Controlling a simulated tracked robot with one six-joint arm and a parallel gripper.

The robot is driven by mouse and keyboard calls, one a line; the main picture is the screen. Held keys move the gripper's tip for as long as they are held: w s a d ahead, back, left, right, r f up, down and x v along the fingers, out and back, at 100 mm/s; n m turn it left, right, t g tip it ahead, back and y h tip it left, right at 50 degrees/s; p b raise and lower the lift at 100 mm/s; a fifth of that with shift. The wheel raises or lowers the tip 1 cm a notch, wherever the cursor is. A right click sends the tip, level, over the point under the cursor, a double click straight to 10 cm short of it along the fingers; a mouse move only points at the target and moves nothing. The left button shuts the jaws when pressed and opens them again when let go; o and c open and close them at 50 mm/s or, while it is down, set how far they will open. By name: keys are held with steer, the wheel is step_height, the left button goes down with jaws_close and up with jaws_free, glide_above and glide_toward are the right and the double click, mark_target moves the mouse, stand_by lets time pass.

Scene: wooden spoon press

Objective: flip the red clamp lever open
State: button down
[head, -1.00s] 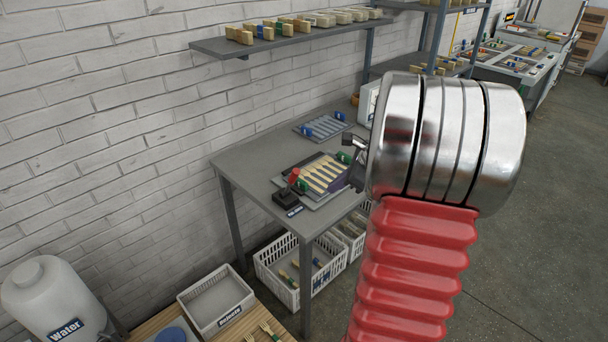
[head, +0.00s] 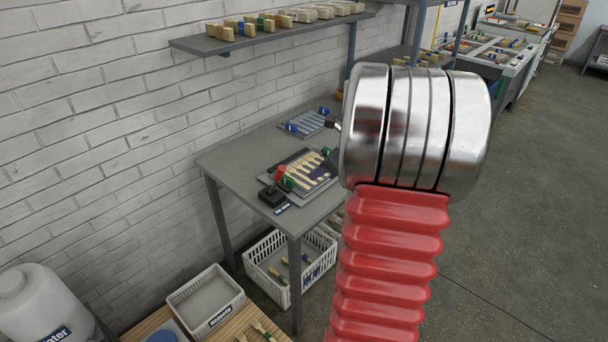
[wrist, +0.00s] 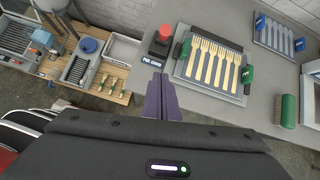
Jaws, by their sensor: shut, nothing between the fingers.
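A red-topped lever or knob (wrist: 166,30) stands upright on a black base (wrist: 158,48) with a white-lettered label, at the left of a grey tray in the wrist view. The red part (head: 280,173) also shows in the head view, at the tray's near left corner. The tray (wrist: 182,72) holds several pale wooden forks (wrist: 215,60) with green clamps (wrist: 247,74) at its sides. My gripper (wrist: 158,80) has purple fingers pressed together and empty, just below the black base in the picture and apart from the red part. In the head view my arm hides most of the gripper.
The grey table (head: 240,155) also carries a second tray with blue clamps (head: 305,124) farther back. A green brush-like block (wrist: 290,110) lies at the right in the wrist view. A white basket (head: 268,285) stands below. A shelf (head: 270,35) hangs on the wall.

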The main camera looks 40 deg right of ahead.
mark_target(277, 179)
steer(key=w+a+f, duration=0.1)
steer(key=w+f, duration=0.4)
steer(key=w, duration=0.4)
steer(key=shift+w+a+f, duration=0.25)
steer(key=shift+f, duration=0.05)
